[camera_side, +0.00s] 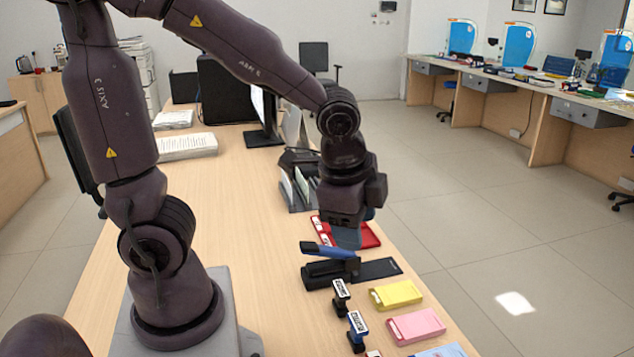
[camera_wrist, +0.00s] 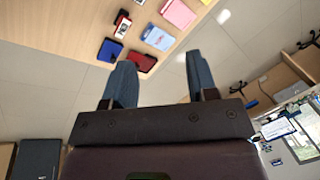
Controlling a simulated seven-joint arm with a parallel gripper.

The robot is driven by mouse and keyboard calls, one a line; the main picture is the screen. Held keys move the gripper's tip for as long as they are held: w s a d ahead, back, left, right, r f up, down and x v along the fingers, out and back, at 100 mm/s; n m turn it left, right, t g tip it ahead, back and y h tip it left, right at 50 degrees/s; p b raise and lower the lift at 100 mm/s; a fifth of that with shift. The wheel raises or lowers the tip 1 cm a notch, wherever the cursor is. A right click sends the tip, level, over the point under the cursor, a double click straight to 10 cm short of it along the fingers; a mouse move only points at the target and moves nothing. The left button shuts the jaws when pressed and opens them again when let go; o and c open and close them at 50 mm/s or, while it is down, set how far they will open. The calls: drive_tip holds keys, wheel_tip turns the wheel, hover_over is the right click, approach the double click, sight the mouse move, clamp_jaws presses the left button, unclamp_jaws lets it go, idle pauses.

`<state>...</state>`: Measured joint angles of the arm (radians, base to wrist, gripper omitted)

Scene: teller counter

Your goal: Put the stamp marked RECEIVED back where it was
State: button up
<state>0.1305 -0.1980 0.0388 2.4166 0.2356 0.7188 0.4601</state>
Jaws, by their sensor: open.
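Several small stamps stand in a row near the counter's right edge. One is a black stamp (camera_side: 341,297) with a white label, and nearer the camera is a blue stamp (camera_side: 357,331) with a white label. I cannot read the labels, so I cannot tell which is RECEIVED. A stamp (camera_wrist: 122,26) also shows in the wrist view.
A blue-handled black stapler (camera_side: 332,266) lies near my gripper. A yellow pad (camera_side: 397,294) and a pink pad (camera_side: 416,326) lie beside the stamps. A file rack (camera_side: 296,190) and a monitor (camera_side: 262,117) stand farther back. The counter's left middle is clear.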

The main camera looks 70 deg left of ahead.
drive_tip(key=s+r+n+t+h, duration=0.1)
drive_tip(key=s+r+n+t, duration=0.2)
drive_tip(key=s+r+n, duration=0.3)
wheel_tip(320, 180, up, 3)
drive_tip(key=shift+s+f+n, duration=0.2)
drive_tip(key=shift+s+n, duration=0.05)
drive_tip(key=shift+n, duration=0.85)
drive_tip(key=shift+d, duration=0.1)
